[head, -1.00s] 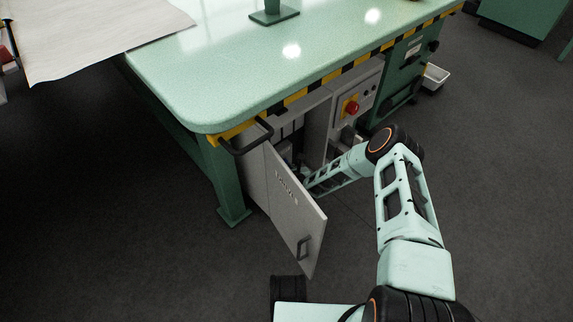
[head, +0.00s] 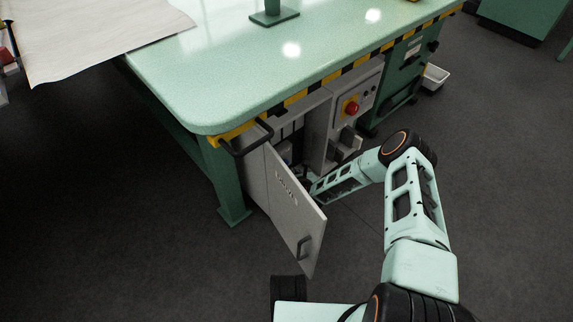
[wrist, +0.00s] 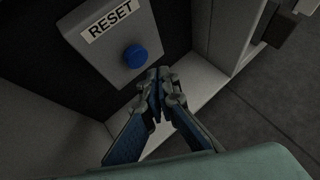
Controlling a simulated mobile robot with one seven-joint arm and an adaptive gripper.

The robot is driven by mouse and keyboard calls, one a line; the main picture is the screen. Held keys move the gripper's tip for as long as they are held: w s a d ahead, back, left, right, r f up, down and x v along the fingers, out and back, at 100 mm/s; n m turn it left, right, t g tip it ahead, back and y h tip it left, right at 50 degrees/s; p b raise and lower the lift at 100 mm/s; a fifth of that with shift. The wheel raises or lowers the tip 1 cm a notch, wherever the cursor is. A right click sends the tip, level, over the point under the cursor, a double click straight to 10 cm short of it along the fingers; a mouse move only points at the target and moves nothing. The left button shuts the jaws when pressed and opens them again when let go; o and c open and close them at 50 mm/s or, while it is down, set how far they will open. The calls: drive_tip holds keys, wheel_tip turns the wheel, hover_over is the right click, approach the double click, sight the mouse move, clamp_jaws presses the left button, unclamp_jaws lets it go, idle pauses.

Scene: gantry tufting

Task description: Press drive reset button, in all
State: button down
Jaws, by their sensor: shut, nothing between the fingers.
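The blue drive reset button (wrist: 135,56) stands on a grey box labelled RESET (wrist: 111,19) in the wrist view. My gripper (wrist: 159,76) is shut and empty. In that view its fingertips are just below and right of the button; I cannot tell whether they touch it. The grey cabinet door (head: 285,205) hangs open to the left of my arm.
A panel with a red emergency button (head: 351,109) is right of the cabinet opening. The green tabletop (head: 230,80) overhangs it, with a black handle (head: 252,142) at its corner. A white bin (head: 436,77) stands at the far right. Floor to the right is clear.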

drive_tip(key=s+d, duration=0.2)
drive_tip(key=shift+s+d, duration=0.4)
idle(0.6)
